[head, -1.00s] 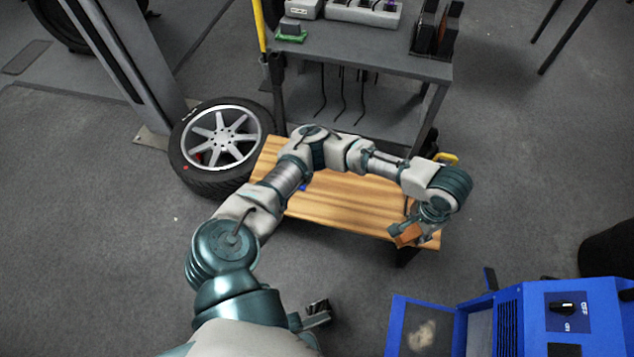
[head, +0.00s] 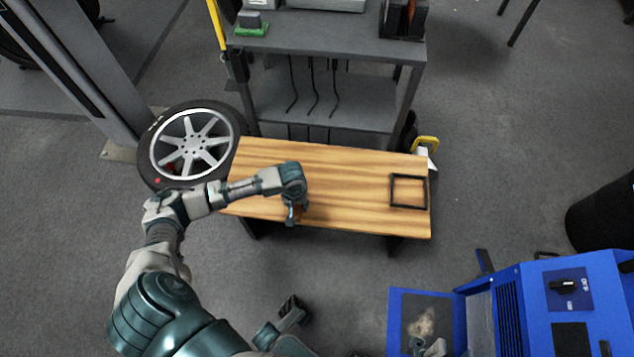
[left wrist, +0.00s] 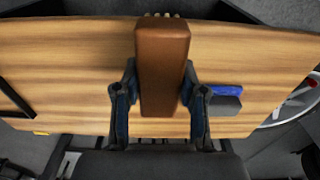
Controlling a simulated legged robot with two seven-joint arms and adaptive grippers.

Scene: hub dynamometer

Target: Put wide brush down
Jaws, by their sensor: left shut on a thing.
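My left gripper (head: 296,211) is shut on the wide brush, near the front edge of the wooden bench (head: 345,190), left of its middle. In the left wrist view the brush (left wrist: 162,65) is a brown block between the two fingers (left wrist: 160,98), with bristle tips just showing at its far end. In the head view the gripper mostly hides it, and I cannot tell whether it touches the bench. A black square frame (head: 408,206) lies empty on the bench's right end. Parts at the bottom edge may be my right gripper (head: 290,312); its jaws are unclear.
A blue and grey item (left wrist: 226,97) lies on the bench, right of the brush in the wrist view. A wheel (head: 192,142) lies left of the bench. A grey shelf cart (head: 330,50) stands behind, and a blue machine (head: 540,305) at front right. The bench's right half is mostly clear.

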